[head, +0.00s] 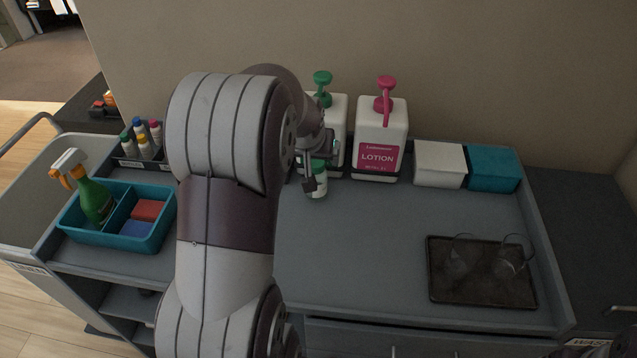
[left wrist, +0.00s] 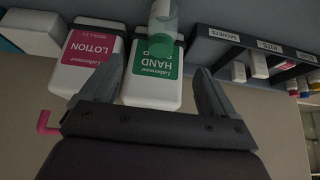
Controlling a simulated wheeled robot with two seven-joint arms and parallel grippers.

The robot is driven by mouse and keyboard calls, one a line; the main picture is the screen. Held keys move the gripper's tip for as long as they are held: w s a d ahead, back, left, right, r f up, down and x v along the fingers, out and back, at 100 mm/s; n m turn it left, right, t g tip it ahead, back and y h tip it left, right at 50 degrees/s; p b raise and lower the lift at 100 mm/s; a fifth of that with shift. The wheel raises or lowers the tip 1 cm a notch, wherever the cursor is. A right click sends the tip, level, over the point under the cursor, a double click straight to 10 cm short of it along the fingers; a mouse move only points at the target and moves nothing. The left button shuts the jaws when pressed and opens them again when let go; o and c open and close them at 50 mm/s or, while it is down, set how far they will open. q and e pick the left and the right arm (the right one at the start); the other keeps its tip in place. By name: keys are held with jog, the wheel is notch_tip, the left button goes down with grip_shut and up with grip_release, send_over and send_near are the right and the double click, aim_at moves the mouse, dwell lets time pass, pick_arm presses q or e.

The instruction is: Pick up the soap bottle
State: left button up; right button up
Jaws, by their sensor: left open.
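A large white soap bottle with a green label and green pump (head: 323,78) stands against the back wall, partly hidden by my left arm. In the left wrist view it appears upside down, its label (left wrist: 153,62) reading HAND, the second word partly covered. A small bottle with a green cap (head: 319,183) is in front of it; the small bottle also shows in the left wrist view (left wrist: 163,22). My left gripper (head: 315,167) is open by the small bottle, its fingers (left wrist: 160,78) spread apart with both bottles seen between them. I see no contact.
A white lotion bottle with a pink pump (head: 381,130) stands close right of the soap bottle. White (head: 440,164) and teal (head: 494,168) boxes follow. A dark tray (head: 480,292) holds two glasses. A teal caddy (head: 150,240) and a small-bottle organizer (head: 128,162) are left. The centre surface is clear.

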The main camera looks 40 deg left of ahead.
aim_at(315, 165)
pick_arm(q)
jog(key=p+x, duration=0.1)
jog(key=x, duration=0.5)
jog(key=p+x, duration=0.1)
jog(key=x, duration=0.5)
jog(key=shift+w+a+p, duration=0.3)
jog(key=shift+p, duration=0.05)
jog(key=shift+w+f, duration=0.1)
jog(key=shift+f, duration=0.05)
jog(key=c, duration=1.4)
